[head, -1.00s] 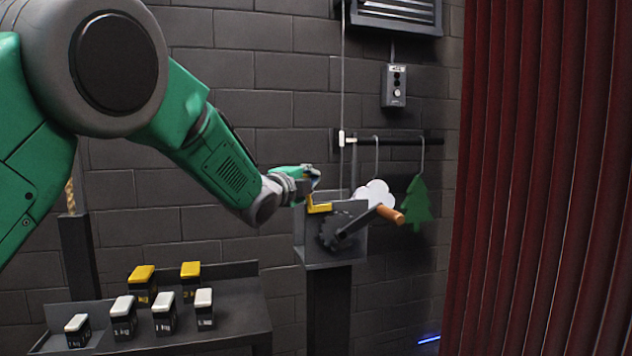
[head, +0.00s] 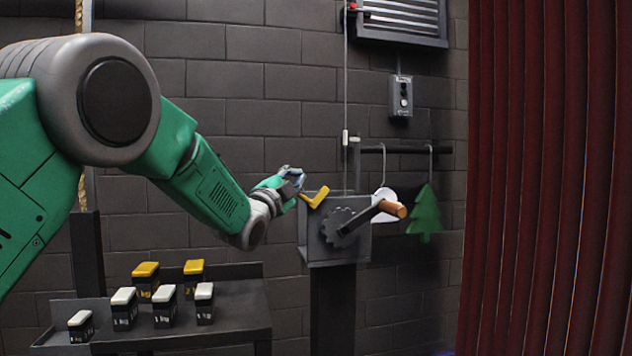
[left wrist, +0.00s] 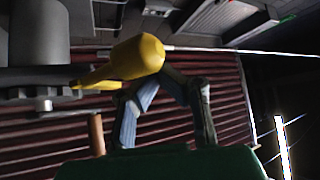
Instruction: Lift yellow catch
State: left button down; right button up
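The yellow catch (head: 317,197) sits at the top of the grey winch housing (head: 334,252), just above the toothed wheel (head: 341,228). It is tilted, with its right arm pointing up. My left gripper (head: 296,178) is just left of and above the catch. In the left wrist view my left gripper's fingers (left wrist: 170,80) come together at their tips, right at the thick end of the yellow catch (left wrist: 136,59). The fingers look shut, with the catch beside the tips rather than clearly between them. Whether they touch is hard to tell. My right gripper is out of view.
The winch crank with an orange handle (head: 392,208) sticks out right of the housing. A green tree cutout (head: 425,215) and a partly hidden white one hang behind. A bench (head: 240,325) with several weights stands lower left. A dark red curtain (head: 550,180) fills the right.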

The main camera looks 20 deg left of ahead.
pick_arm(q)
jog(key=shift+s+a+f+n+t+y+b, duration=0.3)
jog(key=shift+s+f+n+t+y+b, duration=0.25)
jog(key=shift+n+b, duration=0.5)
jog(key=shift+s+a+f+n+t+y+b, duration=0.35)
jog(key=shift+n+t+y+b, duration=0.3)
jog(key=shift+n+b, duration=0.35)
jog(key=shift+d, duration=0.15)
jog(key=shift+r, duration=0.1)
